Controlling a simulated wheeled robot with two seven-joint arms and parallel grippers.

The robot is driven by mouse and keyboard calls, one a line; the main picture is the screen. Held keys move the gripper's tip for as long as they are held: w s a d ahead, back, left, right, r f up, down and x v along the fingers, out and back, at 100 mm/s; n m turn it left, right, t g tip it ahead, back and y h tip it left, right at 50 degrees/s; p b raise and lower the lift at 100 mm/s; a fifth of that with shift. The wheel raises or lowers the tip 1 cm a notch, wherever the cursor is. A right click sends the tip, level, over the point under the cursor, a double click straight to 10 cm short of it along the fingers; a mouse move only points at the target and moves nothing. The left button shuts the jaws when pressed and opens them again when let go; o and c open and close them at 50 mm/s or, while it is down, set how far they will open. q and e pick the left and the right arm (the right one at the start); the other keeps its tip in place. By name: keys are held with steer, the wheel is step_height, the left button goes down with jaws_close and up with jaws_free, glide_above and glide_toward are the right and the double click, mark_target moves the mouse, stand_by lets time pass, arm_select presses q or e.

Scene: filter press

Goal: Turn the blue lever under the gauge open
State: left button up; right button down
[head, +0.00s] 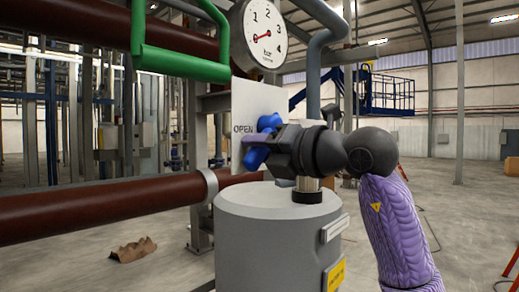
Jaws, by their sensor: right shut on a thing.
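The blue lever (256,157) is under the round pressure gauge (264,33), in front of a white plate marked OPEN (258,103). My right gripper (268,146) comes in from the right and is shut on the lever. Blue parts of the lever show above and below the dark jaws. The jaws hide the lever's middle, so its exact angle is hard to tell. The gauge has a white face numbered 1 to 4 and a red needle. My left gripper is not in view.
A grey cylinder (268,230) stands just below my right gripper. A dark red pipe (100,208) runs across the left. A green bar (180,62) hangs at the upper left. Crumpled brown paper (133,250) lies on the floor. A blue lift platform (385,92) stands far behind.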

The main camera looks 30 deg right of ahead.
steer(key=shift+r, duration=0.2)
steer(key=shift+c, duration=1.8)
jaws_free()
steer(key=shift+f, duration=0.1)
steer(key=shift+s+d, duration=0.1)
steer(key=shift+s, duration=0.15)
steer(key=b+v, duration=0.4)
steer(key=v, duration=0.5)
steer(key=shift+s, duration=0.2)
steer(key=shift+d+f, duration=0.1)
